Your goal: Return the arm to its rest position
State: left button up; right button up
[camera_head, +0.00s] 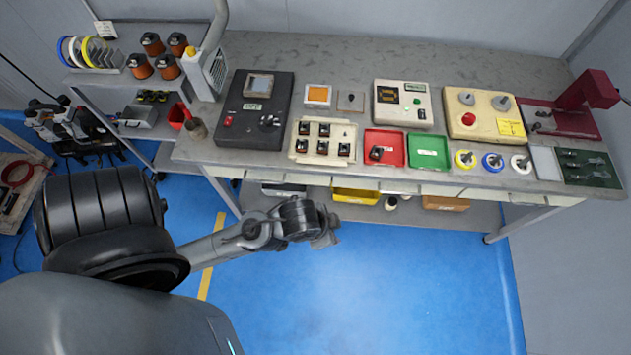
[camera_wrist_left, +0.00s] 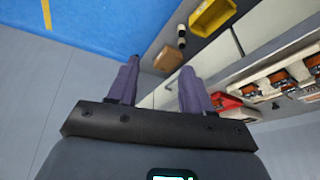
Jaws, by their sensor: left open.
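My left arm reaches in from the left in the head view. Its gripper (camera_head: 328,232) hangs over the blue floor in front of the workbench (camera_head: 340,75), apart from the bench's front edge. In the left wrist view the two dark fingers of the gripper (camera_wrist_left: 158,86) stand apart with nothing between them. The fingertips are small and hard to make out in the head view. My right gripper does not show in either view.
The bench carries a black control box (camera_head: 255,135), a red tray (camera_head: 377,158), a green tray (camera_head: 428,151) and a tray of several black parts (camera_head: 322,141). A yellow bin (camera_head: 356,196) sits on the lower shelf. The blue floor (camera_head: 390,300) is clear in front.

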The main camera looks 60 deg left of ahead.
pick_arm(q)
jog(key=s, duration=0.2)
jog(key=s+a+n, duration=0.1)
jog(key=shift+s+a+r+g, duration=0.15)
jog(key=shift+r+g, duration=0.1)
jog(key=shift+g, duration=0.15)
jog(key=shift+r, duration=0.15)
notch_tip(320, 180, up, 27)
jog(key=p, duration=2.7)
